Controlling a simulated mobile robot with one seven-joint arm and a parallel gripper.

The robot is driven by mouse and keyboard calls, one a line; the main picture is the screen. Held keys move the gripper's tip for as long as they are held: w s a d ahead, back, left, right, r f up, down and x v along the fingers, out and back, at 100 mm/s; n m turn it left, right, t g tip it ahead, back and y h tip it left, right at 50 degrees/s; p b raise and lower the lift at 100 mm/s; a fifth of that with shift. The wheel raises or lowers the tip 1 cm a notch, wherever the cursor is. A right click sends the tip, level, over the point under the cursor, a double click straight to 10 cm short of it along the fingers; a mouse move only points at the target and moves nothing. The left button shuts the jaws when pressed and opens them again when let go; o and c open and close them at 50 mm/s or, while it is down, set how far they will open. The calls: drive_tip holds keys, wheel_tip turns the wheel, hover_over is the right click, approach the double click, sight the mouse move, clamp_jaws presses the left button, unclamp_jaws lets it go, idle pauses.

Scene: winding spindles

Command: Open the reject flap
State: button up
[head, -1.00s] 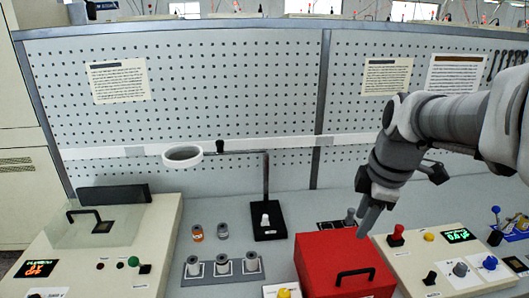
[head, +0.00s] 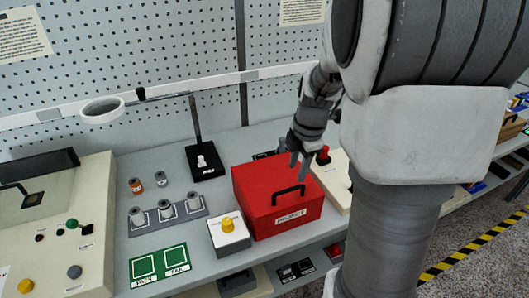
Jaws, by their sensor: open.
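The red reject box (head: 258,217) stands on the bench in the middle of the head view, with a pale label (head: 290,217) on its front. Its top flap (head: 262,182) lies flat and looks closed. A black bar handle (head: 288,194) stands at the flap's front edge. My gripper (head: 299,168) points down over the back right of the flap, behind the handle as seen here. Its two fingers are apart with nothing between them. Whether the tips touch the flap, I cannot tell.
A white box with a yellow knob (head: 228,225) stands close left of the red box. A spool rack (head: 166,214), a magnifier on a stand (head: 103,108) and green pass/fail pads (head: 160,265) are further left. My arm hides much of the right side.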

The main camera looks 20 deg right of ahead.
sight(292, 188)
drive_tip(key=f, duration=0.3)
drive_tip(key=w+f, duration=0.1)
drive_tip(key=f, duration=0.3)
drive_tip(key=shift+w+f, duration=0.15)
drive_tip(key=shift+w, duration=0.05)
drive_tip(key=shift+c, duration=0.2)
clamp_jaws()
idle(1.0)
